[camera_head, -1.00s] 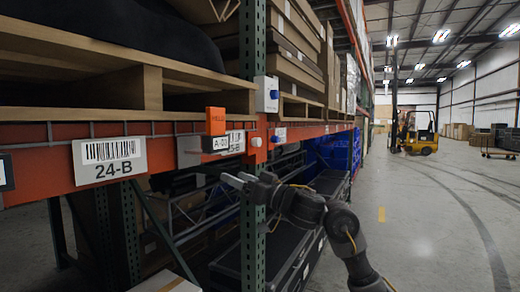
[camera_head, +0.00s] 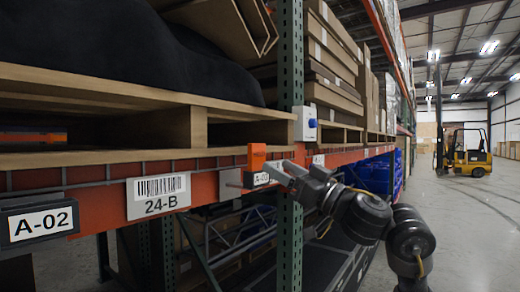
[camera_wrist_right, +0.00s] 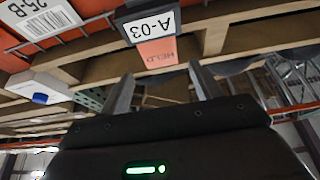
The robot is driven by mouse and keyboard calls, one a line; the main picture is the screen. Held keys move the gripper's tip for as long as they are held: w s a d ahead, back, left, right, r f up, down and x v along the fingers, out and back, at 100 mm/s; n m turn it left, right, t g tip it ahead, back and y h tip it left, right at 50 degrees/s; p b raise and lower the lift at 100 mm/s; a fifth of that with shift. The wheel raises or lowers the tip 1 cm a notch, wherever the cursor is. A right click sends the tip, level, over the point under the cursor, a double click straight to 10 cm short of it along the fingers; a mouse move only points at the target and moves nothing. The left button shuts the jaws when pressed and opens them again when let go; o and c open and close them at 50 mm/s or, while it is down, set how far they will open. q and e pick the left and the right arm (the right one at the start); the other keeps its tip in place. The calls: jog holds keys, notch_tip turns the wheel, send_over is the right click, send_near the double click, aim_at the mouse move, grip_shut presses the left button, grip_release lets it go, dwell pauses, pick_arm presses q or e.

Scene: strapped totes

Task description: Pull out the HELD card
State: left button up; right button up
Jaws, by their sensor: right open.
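The orange HELD card (camera_head: 257,157) stands upright in the dark A-03 label holder on the orange rack beam, partly behind my right gripper in the head view. In the right wrist view the card (camera_wrist_right: 158,54) appears upside down, with the A-03 holder (camera_wrist_right: 152,25) above it in the picture. My right gripper (camera_wrist_right: 160,70) is open and empty. Its two fingers point at the card, which shows between the fingertips; I cannot tell how much gap is left. In the head view the right gripper (camera_head: 272,172) is beside the holder. My left gripper is not in view.
The beam carries an A-02 holder (camera_head: 40,224) and a 24-B label (camera_head: 158,195). A wooden pallet (camera_head: 150,130) rests above it. A green upright (camera_head: 290,60) bears a white box with a blue button (camera_head: 306,123). A yellow forklift (camera_head: 466,158) stands far right.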

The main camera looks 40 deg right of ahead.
aim_at(259, 155)
jog(key=p+x, duration=0.2)
jog(key=x, duration=0.4)
jog(key=shift+w+r, duration=0.15)
jog(key=shift+r, duration=0.1)
jog(key=shift+p+x, duration=0.5)
jog(key=shift+x, duration=0.45)
jog(key=shift+f, duration=0.15)
jog(key=c, duration=0.9)
jog(key=shift+r+p, duration=2.55)
jog(key=shift+p, duration=0.05)
